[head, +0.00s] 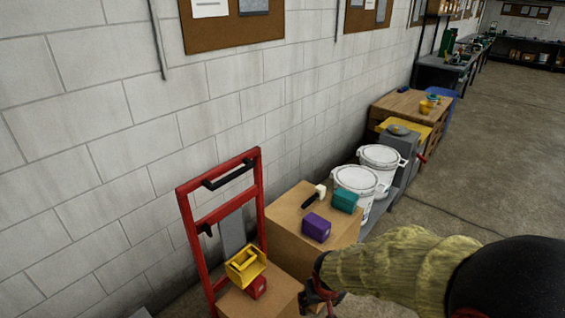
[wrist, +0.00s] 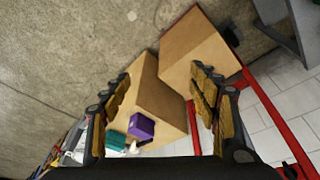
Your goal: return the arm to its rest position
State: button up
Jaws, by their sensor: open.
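My arm (head: 400,275) reaches in from the lower right of the head view, its forearm in a khaki sleeve. My gripper (head: 318,296) is low at the bottom, in front of the cardboard boxes and partly cut off by the frame. In the wrist view my gripper (wrist: 163,92) has its two fingers spread wide, with nothing held between them. Beyond the fingers are a cardboard box (wrist: 153,98) and a second one (wrist: 196,50).
A purple block (head: 316,228), a teal block (head: 344,201) and a black-handled brush-like tool (head: 313,197) lie on the larger box (head: 285,226). White buckets (head: 354,183) stand behind. Floor at right (head: 490,170) is clear.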

jog(key=s+d+r+t, duration=0.1)
jog(key=s+d+r, duration=0.3)
jog(key=s+r, duration=0.5)
jog(key=s+d+r+m+t, duration=0.1)
jog(key=s+d+r, duration=0.3)
jog(key=s+r, duration=0.4)
notch_tip(320, 180, up, 7)
jog(key=shift+s+d, duration=0.25)
jog(key=shift+s, duration=0.1)
